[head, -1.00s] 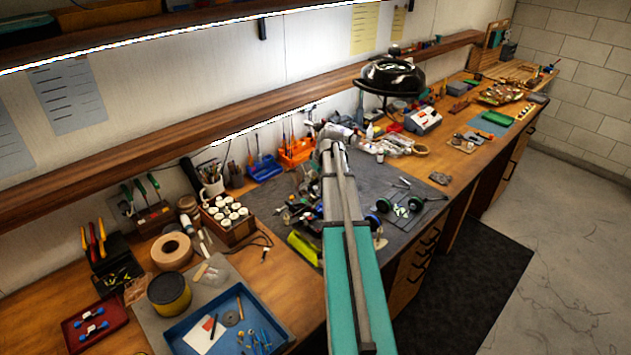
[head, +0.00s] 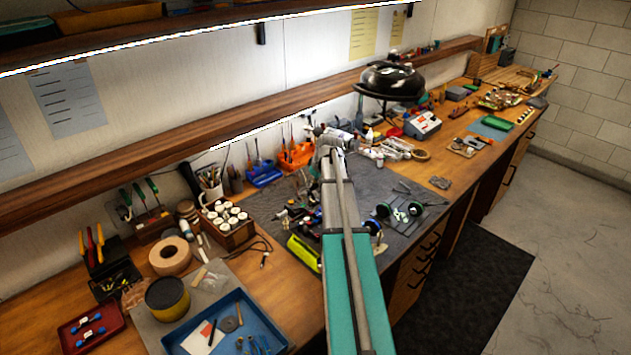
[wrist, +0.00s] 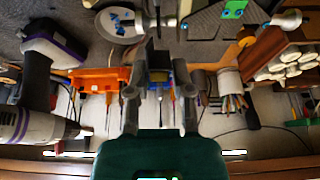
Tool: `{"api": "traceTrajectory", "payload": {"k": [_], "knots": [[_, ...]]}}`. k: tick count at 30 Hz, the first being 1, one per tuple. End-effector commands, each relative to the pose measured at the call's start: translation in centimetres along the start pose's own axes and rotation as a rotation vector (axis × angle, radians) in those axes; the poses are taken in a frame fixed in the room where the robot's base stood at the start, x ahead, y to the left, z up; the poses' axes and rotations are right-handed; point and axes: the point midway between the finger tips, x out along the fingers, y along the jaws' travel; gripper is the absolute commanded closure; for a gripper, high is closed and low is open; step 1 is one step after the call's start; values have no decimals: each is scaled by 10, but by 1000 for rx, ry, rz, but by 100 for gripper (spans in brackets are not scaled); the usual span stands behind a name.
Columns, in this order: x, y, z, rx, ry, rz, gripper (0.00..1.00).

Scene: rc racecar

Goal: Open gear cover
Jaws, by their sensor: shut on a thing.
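The racecar lies on the grey work mat (head: 372,188) and is largely hidden behind my arm in the head view. Its dark wheels (head: 383,210) show right of the arm. My gripper (wrist: 157,22) points at the car area in the wrist view, with its fingers close together. It is shut on a small dark part between the fingertips, too small and dim to identify for certain. A dark panel with green and blue patches (wrist: 234,10) shows beside the fingers. I cannot make out the gear cover clearly. A yellow-green piece (head: 304,252) lies left of my arm.
An orange bin (head: 297,155) and a blue bin (head: 263,173) stand behind the mat. A rack of white-capped jars (head: 228,222) is on the left. A blue tray (head: 182,340) sits at the front. A black lamp (head: 391,80) hangs over the bench at the right.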

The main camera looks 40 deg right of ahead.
Motion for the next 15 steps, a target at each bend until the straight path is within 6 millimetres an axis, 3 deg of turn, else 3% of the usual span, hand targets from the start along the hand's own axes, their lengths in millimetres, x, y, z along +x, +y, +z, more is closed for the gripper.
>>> {"api": "traceTrajectory", "payload": {"k": [1,2,15], "knots": [[0,0,0,0,0,0,100],[0,12,-1,1,0,1,100],[-2,0,-7,-1,-89,-6,100]]}}
